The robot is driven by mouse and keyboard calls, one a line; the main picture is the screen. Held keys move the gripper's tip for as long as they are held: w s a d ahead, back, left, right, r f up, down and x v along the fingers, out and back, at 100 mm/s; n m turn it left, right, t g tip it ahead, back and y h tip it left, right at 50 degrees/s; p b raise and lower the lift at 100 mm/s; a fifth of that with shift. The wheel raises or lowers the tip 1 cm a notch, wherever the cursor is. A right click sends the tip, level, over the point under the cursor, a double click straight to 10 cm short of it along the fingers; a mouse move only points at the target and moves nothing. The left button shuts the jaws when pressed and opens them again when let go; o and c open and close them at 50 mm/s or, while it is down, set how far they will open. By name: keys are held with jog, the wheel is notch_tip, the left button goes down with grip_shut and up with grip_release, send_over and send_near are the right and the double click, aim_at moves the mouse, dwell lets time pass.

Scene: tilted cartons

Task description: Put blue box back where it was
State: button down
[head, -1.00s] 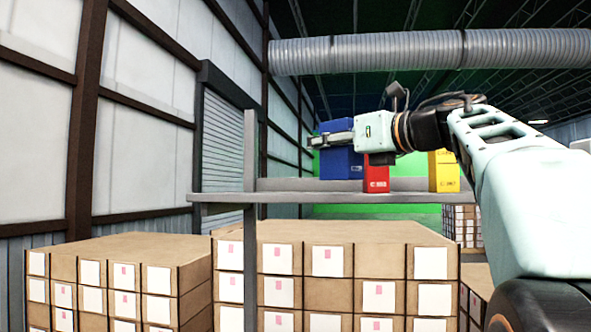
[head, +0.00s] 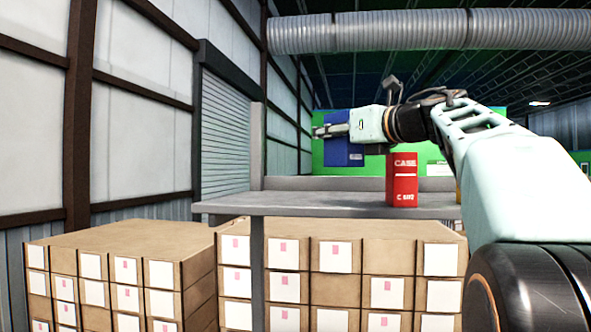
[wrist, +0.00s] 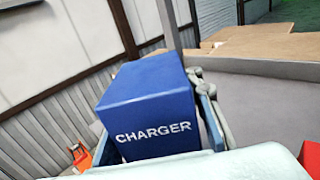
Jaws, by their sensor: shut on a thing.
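The blue box (head: 344,152) is held in my gripper (head: 322,132) in the head view, above the level of the grey shelf (head: 300,203). In the wrist view the blue box (wrist: 152,107), marked CHARGER, sits between my two fingers and looks tilted there. My gripper is shut on it. Part of the box is hidden behind the fingers in the head view.
A red box (head: 402,180) marked CASE stands on the shelf, right of the blue box. A sliver of yellow shows beside my arm. Stacked brown cartons (head: 340,255) stand below the shelf. The shelf's left part is bare.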

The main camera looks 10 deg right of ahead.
jog(key=w+f, duration=0.1)
jog(key=f, duration=0.1)
jog(key=w+f, duration=0.1)
jog(key=f, duration=0.1)
jog(key=w+f, duration=0.1)
jog(key=f, duration=0.1)
jog(key=shift+w+a+f, duration=0.35)
jog(key=shift+w+f, duration=0.05)
jog(key=shift+s+f, duration=0.2)
jog(key=shift+f, duration=0.15)
jog(key=shift+w, duration=0.1)
jog(key=shift+f, duration=0.1)
jog(key=shift+f+b, duration=0.15)
jog(key=shift+b, duration=0.2)
jog(key=c, duration=1.4)
grip_release()
jog(key=shift+o, duration=0.4)
